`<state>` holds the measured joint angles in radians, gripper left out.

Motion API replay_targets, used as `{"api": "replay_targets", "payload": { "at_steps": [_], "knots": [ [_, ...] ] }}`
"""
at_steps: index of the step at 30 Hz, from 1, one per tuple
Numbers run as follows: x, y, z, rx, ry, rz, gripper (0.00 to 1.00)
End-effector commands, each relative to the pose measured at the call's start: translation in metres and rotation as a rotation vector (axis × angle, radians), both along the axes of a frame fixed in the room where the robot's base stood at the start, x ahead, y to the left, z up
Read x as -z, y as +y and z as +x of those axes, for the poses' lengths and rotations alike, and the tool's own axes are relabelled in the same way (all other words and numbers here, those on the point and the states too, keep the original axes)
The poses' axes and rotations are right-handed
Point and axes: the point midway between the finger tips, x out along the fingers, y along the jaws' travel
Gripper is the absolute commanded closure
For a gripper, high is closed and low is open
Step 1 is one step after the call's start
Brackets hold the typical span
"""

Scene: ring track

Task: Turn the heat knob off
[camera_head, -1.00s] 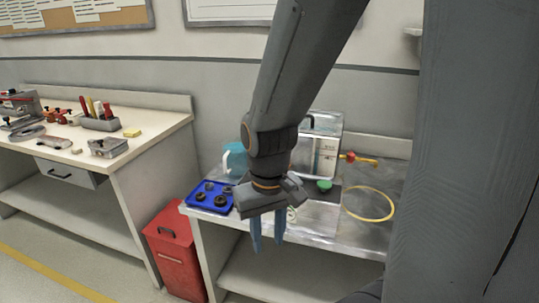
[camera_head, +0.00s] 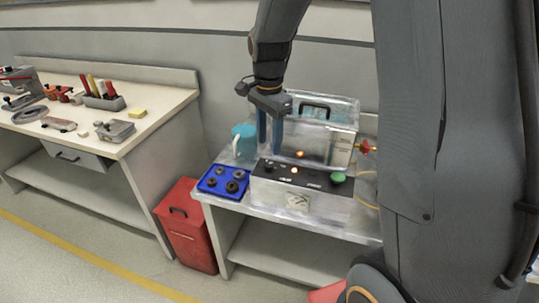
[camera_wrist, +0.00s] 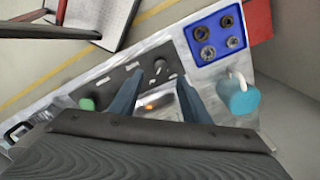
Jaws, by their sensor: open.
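A metal heating machine (camera_head: 330,208) stands on the steel bench, with a sloping black control panel (camera_head: 316,180) on its front. A dark knob (camera_wrist: 158,66) on the panel shows in the wrist view, between and just beyond my fingertips. I cannot clearly read its pointing direction. My gripper (camera_head: 269,154) points down over the left part of the panel, fingers apart and empty. In the wrist view my gripper (camera_wrist: 161,76) lines up with the knob; I cannot tell whether it touches. An orange glow (camera_head: 300,154) shows in the machine's window, and a small light (camera_head: 294,170) is lit on the panel.
A blue tray (camera_head: 222,182) of dark rings and a teal jug (camera_head: 244,141) stand left. A red bin (camera_head: 187,225) is on the floor. A workbench (camera_head: 150,125) with tools is further left.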

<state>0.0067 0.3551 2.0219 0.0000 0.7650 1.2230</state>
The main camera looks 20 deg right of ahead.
Motion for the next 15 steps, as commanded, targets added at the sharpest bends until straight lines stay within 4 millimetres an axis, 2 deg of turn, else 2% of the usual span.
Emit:
{"api": "replay_targets", "payload": {
  "at_steps": [15],
  "knots": [
    [0.066,0.000,0.000,0.011,0.003,0.000,0.57]
  ]
}}
